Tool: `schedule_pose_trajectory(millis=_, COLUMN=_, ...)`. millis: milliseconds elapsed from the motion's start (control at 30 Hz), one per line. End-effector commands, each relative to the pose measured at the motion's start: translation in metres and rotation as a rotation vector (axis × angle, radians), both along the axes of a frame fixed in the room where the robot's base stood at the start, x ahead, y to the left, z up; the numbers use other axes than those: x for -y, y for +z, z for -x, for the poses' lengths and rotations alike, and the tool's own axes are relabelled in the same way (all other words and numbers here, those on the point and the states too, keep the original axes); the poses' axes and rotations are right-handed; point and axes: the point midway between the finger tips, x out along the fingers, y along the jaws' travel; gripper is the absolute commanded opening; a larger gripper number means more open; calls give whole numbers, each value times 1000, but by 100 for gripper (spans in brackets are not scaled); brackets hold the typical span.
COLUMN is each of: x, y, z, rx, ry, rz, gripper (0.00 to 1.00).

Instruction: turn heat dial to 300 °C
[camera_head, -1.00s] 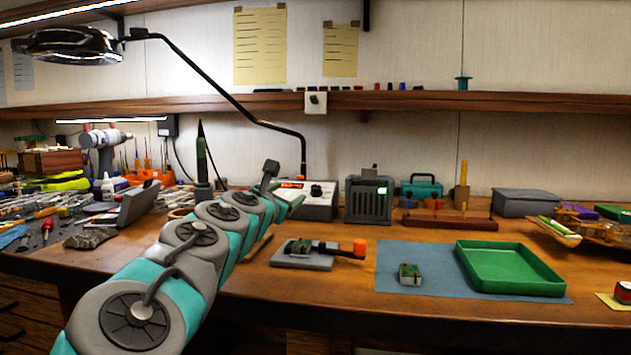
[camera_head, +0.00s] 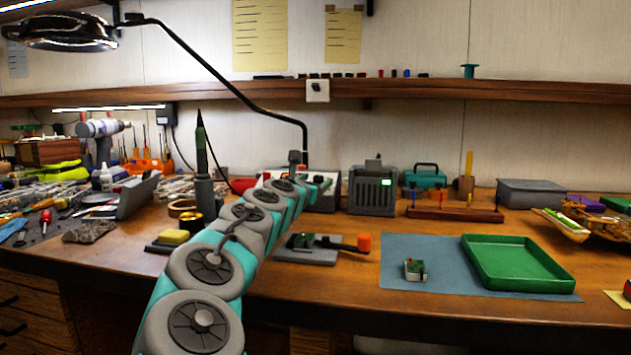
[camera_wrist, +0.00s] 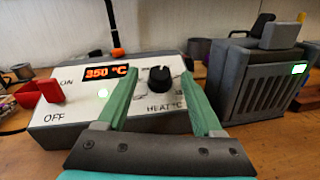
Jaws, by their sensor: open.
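The white heat station (camera_wrist: 65,112) stands on the bench, its orange display (camera_wrist: 110,76) reading 350 °C. Its black heat dial (camera_wrist: 160,80) sits above the label HEAT °C. A red switch (camera_wrist: 50,92) stands at the left by the ON and OFF labels. My gripper (camera_wrist: 160,79) is open, its green fingers left and right of the dial in the wrist view. I cannot tell whether the fingertips reach around the dial or stop short. In the head view the station (camera_head: 327,197) is mostly hidden behind my arm and gripper (camera_head: 322,182).
A grey vented box (camera_wrist: 258,80) with a green light stands close right of the station; it shows in the head view (camera_head: 372,192) too. A lamp arm (camera_head: 304,140) rises behind. A blue mat (camera_head: 400,250) and green tray (camera_head: 505,283) lie to the right.

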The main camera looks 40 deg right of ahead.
Motion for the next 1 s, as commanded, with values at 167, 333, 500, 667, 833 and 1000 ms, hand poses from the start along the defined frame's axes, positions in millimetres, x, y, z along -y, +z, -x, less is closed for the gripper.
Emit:
schedule_pose_trajectory(millis=167, x=3, y=0, z=-2, rx=0, ry=0, rz=0, gripper=68)
schedule_pose_trajectory(millis=333, x=3, y=0, z=-2, rx=0, ry=0, rz=0, gripper=68)
schedule_pose_trajectory(millis=500, x=3, y=0, z=-2, rx=0, ry=0, rz=0, gripper=50)
schedule_pose_trajectory(millis=667, x=3, y=0, z=-2, rx=-1, ry=0, rz=-1, gripper=32)
schedule_pose_trajectory(millis=833, x=3, y=0, z=-2, rx=-1, ry=0, rz=-1, gripper=13)
schedule_pose_trajectory(millis=1000, x=3, y=0, z=-2, rx=-1, ry=0, rz=-1, gripper=0)
